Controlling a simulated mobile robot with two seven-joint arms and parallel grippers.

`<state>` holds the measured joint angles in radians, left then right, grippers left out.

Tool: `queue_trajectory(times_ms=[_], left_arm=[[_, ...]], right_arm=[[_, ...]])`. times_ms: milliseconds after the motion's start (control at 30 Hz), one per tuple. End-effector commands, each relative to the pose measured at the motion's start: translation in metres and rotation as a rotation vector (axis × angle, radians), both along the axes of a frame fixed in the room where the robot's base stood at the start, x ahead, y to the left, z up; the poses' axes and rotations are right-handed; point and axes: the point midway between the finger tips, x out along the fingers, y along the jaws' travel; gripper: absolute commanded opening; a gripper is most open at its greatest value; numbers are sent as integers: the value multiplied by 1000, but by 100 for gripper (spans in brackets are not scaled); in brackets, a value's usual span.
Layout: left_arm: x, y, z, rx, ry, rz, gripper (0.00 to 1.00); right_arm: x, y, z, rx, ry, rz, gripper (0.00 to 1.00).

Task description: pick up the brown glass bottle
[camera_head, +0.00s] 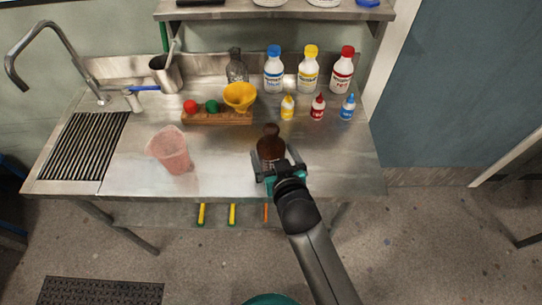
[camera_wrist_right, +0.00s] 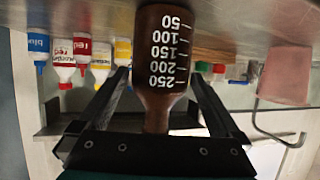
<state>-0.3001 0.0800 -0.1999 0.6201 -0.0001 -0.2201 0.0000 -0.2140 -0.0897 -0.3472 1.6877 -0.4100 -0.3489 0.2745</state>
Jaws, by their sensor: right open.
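The brown glass bottle (camera_head: 270,146) stands upright near the front of the steel counter in the head view. In the right wrist view the bottle (camera_wrist_right: 162,60) appears upside down, with white volume marks on its side. My right gripper (camera_head: 274,168) is open at the bottle's front side. In the wrist view its two fingers (camera_wrist_right: 160,95) reach along either side of the bottle, with gaps visible. Whether a finger touches the glass I cannot tell. My left gripper is in neither view.
A pink translucent beaker (camera_head: 172,150) stands left of the bottle. Behind are a wooden rack (camera_head: 215,118) with a yellow funnel (camera_head: 240,96), and small dropper bottles (camera_head: 318,107). Large white bottles (camera_head: 308,75) line the back. Counter right of the bottle is clear.

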Motion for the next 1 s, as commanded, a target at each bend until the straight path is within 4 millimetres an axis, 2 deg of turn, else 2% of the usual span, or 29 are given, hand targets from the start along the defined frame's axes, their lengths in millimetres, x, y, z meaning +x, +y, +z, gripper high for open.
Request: queue_trajectory(times_ms=[33,200,533,1000], left_arm=[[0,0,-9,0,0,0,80],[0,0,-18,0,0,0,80],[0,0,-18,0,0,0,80],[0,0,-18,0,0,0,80]], right_arm=[[6,1,-6,0,-2,1,100],[17,5,-10,2,0,1,100],[19,5,-8,2,2,1,100],[19,5,-9,1,1,1,47]])
